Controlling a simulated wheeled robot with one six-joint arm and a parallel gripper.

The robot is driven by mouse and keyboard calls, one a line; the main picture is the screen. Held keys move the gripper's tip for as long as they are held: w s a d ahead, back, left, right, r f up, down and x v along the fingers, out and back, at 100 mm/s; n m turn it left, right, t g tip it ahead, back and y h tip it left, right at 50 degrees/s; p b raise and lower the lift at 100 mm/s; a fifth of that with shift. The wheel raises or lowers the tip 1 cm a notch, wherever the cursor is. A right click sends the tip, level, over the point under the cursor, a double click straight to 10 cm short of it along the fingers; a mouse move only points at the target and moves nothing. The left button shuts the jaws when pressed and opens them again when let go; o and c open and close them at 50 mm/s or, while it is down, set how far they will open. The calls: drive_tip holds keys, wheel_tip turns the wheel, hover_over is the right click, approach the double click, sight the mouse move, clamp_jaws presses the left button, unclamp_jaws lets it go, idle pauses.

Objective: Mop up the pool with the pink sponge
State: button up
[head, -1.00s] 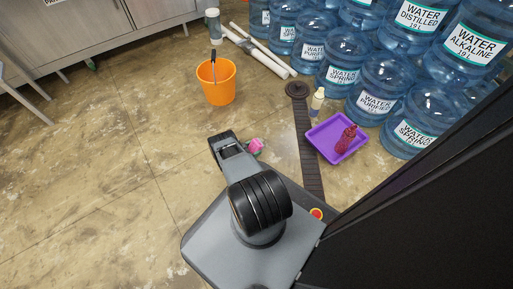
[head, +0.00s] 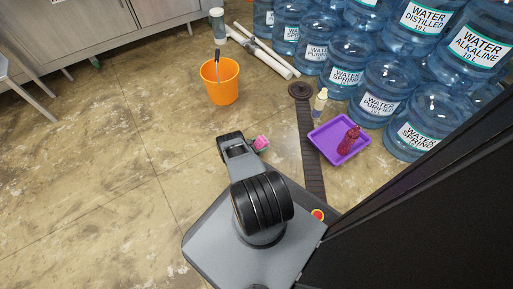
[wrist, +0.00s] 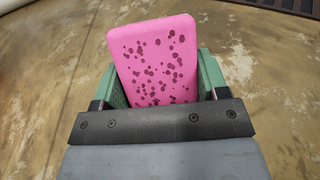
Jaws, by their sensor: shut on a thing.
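The pink sponge (wrist: 155,60) is a flat block with dark red spots. It stands tilted between the two green fingers of my gripper (wrist: 161,84) in the wrist view, and the gripper is shut on it. In the head view the sponge (head: 262,142) shows as a small pink patch just past the end of my arm, over the floor; my arm partly hides the gripper there. Whether the sponge touches the floor I cannot tell. I cannot make out a distinct pool on the mottled brown floor in either view.
An orange bucket (head: 221,82) with a handle sticking out stands on open floor. A purple tray (head: 322,145) holds a dark red bottle (head: 348,140). A small cream bottle (head: 320,101) stands by a dark floor strip (head: 306,125). Large water jugs (head: 379,91) fill the upper right.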

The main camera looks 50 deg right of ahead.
drive_tip(key=shift+x, duration=1.15)
drive_tip(key=shift+w+f+v, duration=0.1)
drive_tip(key=shift+w+v, duration=0.05)
drive_tip(key=shift+v, duration=1.05)
drive_tip(key=shift+w+f+v, duration=0.15)
drive_tip(key=shift+v, duration=1.1)
drive_tip(key=shift+w+f+v, duration=0.1)
drive_tip(key=shift+w+v, duration=0.1)
drive_tip(key=shift+v, duration=1)
drive_tip(key=shift+w+f+v, duration=0.1)
drive_tip(key=shift+f+v, duration=0.05)
drive_tip(key=shift+v, duration=0.9)
drive_tip(key=shift+w+f+v, duration=0.15)
drive_tip(key=shift+f+v, duration=0.05)
drive_tip(key=shift+v, duration=0.85)
drive_tip(key=shift+w+f+v, duration=0.1)
drive_tip(key=shift+f+v, duration=0.05)
drive_tip(key=shift+v, duration=0.95)
drive_tip(key=shift+r, duration=0.1)
wheel_tip(320, 180, up, 7)
drive_tip(key=p, duration=0.5)
drive_tip(key=shift+s, duration=0.1)
